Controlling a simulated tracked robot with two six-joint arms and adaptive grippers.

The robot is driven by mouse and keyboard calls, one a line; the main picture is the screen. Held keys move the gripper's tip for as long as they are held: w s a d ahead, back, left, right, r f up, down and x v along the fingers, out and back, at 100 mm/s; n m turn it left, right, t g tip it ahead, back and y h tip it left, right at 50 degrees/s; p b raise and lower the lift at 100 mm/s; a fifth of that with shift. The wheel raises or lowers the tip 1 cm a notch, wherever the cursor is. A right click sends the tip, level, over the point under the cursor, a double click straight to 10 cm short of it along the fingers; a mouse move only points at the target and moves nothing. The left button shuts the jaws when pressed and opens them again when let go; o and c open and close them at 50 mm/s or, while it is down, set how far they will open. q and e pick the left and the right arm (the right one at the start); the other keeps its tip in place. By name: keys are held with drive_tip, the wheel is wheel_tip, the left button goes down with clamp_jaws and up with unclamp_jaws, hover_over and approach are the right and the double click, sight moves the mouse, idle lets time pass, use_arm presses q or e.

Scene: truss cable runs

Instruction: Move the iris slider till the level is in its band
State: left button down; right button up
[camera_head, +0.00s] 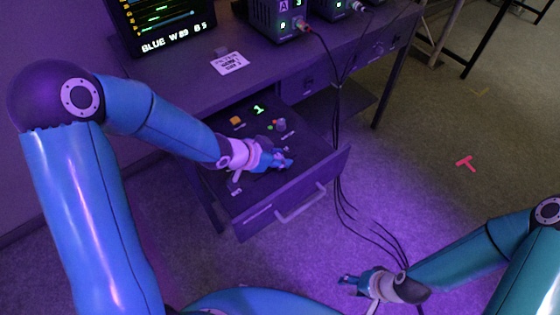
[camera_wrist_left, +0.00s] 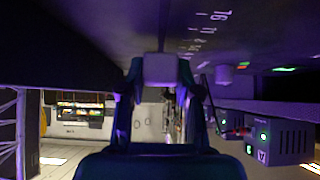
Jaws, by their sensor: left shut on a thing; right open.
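My left gripper (camera_head: 278,160) is low over the dark control panel (camera_head: 228,143) in the open drawer. In the left wrist view its fingers (camera_wrist_left: 160,85) are shut on a pale block-shaped knob (camera_wrist_left: 160,68), which I take to be the iris slider. A row of printed numbers (camera_wrist_left: 205,30) runs beside it. In the head view the gripper hides the knob. My right gripper (camera_head: 352,282) is open and empty above the floor.
An orange button (camera_head: 236,121), a green lit "1" (camera_head: 259,110) and a round knob (camera_head: 281,124) sit on the panel. Boxes with green displays (camera_head: 280,20) stand on the desk. Black cables (camera_head: 338,130) hang down right of the drawer.

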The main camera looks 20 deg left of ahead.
use_arm(q)
drive_tip(key=shift+w+d, duration=0.15)
drive_tip(key=c, duration=0.8)
unclamp_jaws()
drive_tip(key=shift+r, duration=0.2)
drive_tip(key=v, duration=1.1)
drive_tip(key=shift+s+a, duration=0.25)
drive_tip(key=shift+s, duration=0.1)
